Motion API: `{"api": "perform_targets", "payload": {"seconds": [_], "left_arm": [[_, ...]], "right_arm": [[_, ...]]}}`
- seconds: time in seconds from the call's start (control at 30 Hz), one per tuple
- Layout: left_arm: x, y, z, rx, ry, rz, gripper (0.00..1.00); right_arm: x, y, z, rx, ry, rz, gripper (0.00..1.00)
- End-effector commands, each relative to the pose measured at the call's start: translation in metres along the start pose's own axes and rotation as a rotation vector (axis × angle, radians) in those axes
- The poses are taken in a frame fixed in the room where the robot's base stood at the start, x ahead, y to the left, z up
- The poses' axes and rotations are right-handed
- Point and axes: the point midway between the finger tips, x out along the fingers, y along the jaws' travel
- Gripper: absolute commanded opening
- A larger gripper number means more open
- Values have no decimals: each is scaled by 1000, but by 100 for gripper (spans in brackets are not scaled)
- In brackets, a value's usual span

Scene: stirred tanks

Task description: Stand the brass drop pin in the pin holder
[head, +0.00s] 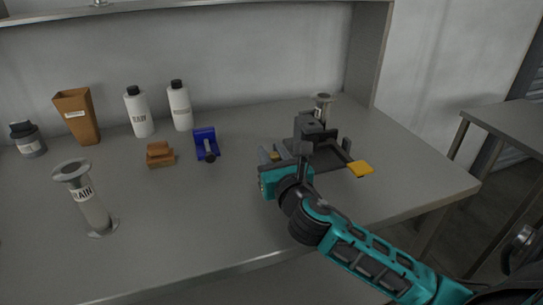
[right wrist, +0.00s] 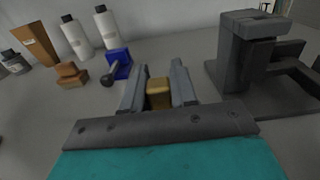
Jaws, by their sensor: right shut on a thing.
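My right gripper (head: 272,155) is shut on the brass drop pin, low over the bench left of a dark fixture. In the right wrist view the pin (right wrist: 158,95) shows as a short brass-coloured block between the two grey fingers (right wrist: 159,85); its lower part is hidden. I cannot tell for certain which thing is the pin holder. Candidates are a small brown stepped block (head: 160,155) and a blue bracket with a dark knobbed rod (head: 206,144), both left of the gripper and apart from it. My left gripper is out of view.
The dark fixture (head: 325,155) with a yellow tab (head: 360,169) stands close to the right gripper. Two white bottles (head: 139,112) (head: 179,106), a brown bin (head: 77,116) and a dark-lidded jar (head: 28,139) stand at the back. A grey flanged cylinder (head: 87,200) stands left. The front middle bench is clear.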

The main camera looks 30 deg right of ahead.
Motion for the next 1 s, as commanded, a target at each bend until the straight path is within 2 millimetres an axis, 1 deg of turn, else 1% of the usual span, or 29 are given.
{"api": "perform_targets", "payload": {"seconds": [0.13, 0.17, 0.4, 0.63, 0.73, 0.87, 1.0], "left_arm": [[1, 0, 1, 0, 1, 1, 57], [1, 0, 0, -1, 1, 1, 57], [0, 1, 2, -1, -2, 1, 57], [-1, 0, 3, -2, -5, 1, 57], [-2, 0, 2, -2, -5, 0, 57], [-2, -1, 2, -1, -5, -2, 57], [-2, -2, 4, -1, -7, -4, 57]], "right_arm": [[0, 0, -4, -1, 0, 0, 0], [0, 0, -3, -1, -1, 0, 29], [0, 0, -3, -1, 0, 0, 52], [0, 0, -2, 0, 0, 0, 53], [-1, 0, 2, 0, 0, 0, 53], [-16, 0, -1, -2, 3, 1, 53], [-43, 0, -1, 0, 4, 2, 53]]}}
